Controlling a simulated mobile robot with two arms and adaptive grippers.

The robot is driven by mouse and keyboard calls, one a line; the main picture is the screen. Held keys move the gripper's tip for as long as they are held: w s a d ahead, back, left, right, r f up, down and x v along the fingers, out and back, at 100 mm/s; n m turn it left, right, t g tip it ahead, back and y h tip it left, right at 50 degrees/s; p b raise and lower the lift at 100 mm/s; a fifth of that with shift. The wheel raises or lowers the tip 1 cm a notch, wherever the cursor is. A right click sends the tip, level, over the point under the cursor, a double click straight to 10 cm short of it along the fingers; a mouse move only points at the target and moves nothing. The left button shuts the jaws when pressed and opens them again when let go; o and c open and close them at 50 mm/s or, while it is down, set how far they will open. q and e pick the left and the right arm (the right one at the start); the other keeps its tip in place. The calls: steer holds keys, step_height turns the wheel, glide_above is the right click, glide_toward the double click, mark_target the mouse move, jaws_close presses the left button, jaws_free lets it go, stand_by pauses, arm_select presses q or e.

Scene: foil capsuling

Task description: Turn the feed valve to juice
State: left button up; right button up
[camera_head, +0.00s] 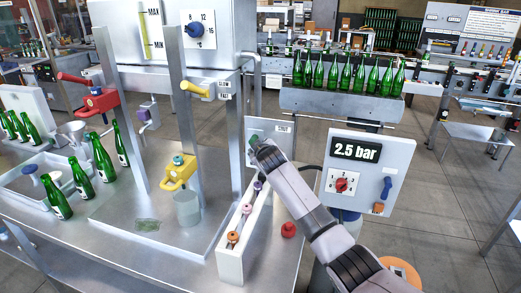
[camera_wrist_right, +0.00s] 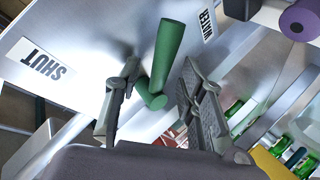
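The feed valve panel (camera_head: 281,142) is a pale plate behind the capsule rack, partly covered by my right arm. In the right wrist view the same panel (camera_wrist_right: 95,50) carries a SHUT label (camera_wrist_right: 46,64) and a WATER label (camera_wrist_right: 207,22); no juice label can be read. The green valve handle (camera_wrist_right: 168,52) sticks out from it. My right gripper (camera_wrist_right: 158,80) is open, with its two fingers apart on either side of the handle's bent lower end; contact cannot be told. In the head view my right gripper (camera_head: 259,143) is small at the panel. My left gripper is not in view.
A 2.5 bar panel (camera_head: 368,190) with a red dial and blue lever stands close right of my arm. A white rack (camera_head: 231,256) with coloured rings and a red knob (camera_head: 288,230) lie below it. Green bottles (camera_head: 103,158) and a yellow tap (camera_head: 178,172) are left.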

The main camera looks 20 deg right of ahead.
steer(key=v, duration=1.2)
stand_by(0.4)
